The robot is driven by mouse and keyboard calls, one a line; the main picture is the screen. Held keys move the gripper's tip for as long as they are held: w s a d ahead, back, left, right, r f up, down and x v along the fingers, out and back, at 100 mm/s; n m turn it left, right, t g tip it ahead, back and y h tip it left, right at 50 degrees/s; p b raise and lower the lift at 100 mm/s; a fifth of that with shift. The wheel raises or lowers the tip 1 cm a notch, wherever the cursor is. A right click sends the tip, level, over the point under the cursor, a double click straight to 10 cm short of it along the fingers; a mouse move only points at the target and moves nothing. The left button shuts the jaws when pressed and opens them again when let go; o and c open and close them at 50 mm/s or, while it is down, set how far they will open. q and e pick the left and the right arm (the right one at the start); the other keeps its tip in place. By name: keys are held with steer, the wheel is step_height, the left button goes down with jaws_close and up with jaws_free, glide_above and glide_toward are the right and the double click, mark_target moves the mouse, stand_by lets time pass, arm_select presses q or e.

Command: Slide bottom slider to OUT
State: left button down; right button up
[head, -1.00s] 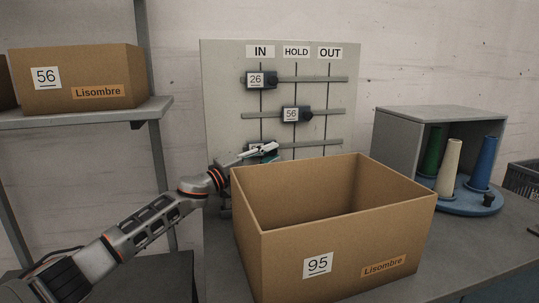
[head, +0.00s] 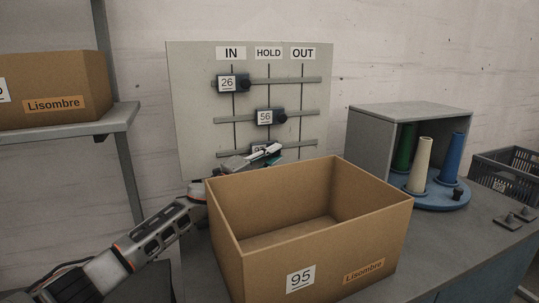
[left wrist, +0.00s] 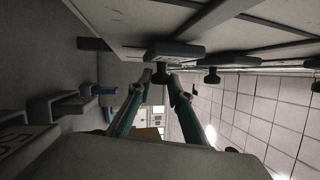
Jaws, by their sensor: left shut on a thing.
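The slider board (head: 195,120) stands behind the box with IN, HOLD and OUT columns. The bottom slider (head: 257,149) is just left of the HOLD line, partly hidden by my left gripper (head: 266,154). In the left wrist view, my left gripper (left wrist: 160,84) has its fingertips on either side of the slider's dark knob (left wrist: 160,73), shut on it, below the slider body (left wrist: 175,52). The top slider 26 (head: 228,83) is at IN and the middle slider 56 (head: 265,117) at HOLD. My right gripper is not in view.
A large open cardboard box 95 (head: 330,270) stands in front of the board, close to my left arm. A grey housing (head: 370,130) and a blue round base with cones (head: 440,198) are on the right. A shelf (head: 110,122) is at left.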

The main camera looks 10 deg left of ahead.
arm_select(q)
steer(key=c, duration=1.9)
jaws_free()
steer(key=shift+s+a+f, duration=0.15)
steer(key=shift+s+a, duration=0.1)
steer(key=shift+s, duration=0.05)
steer(key=shift+v, duration=3.35)
